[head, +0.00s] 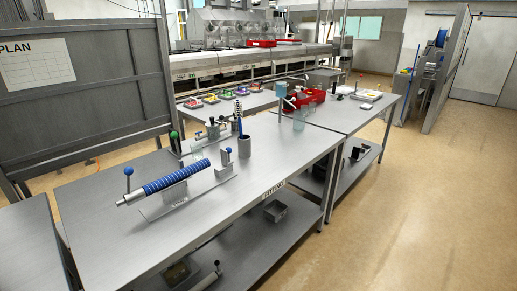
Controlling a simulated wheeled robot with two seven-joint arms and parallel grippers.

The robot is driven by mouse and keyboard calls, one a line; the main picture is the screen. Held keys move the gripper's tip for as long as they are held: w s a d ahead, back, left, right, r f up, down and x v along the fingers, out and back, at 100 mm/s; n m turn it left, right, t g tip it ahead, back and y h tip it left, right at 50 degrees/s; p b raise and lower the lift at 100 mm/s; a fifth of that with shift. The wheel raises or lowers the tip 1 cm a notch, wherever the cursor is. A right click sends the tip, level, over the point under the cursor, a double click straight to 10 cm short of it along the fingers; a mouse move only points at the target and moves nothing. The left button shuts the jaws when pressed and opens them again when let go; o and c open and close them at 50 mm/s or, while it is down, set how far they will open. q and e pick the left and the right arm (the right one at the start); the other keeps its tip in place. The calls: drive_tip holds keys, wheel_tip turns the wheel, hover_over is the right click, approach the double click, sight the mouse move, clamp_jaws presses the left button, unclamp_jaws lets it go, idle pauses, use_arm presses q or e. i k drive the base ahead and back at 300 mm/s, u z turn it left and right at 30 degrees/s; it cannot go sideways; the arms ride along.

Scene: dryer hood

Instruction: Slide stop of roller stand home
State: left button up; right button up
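A roller stand (175,197) stands on the near metal table. It has a thin grey base plate and carries a ribbed blue roller (178,180) that lies slanted, with a bare grey shaft at its left end. Which of these is the stop is not clear at this size. Neither of my grippers is in view.
The near table (255,190) is bare at front and right. A dark panel stands left.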

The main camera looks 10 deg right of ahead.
sight(225, 160)
drive_tip(key=k, duration=0.5)
drive_tip(key=z, duration=0.35)
drive_tip(key=i, duration=1)
drive_tip(key=u, duration=1.05)
drive_tip(key=i, duration=0.45)
drive_tip(key=u, duration=0.4)
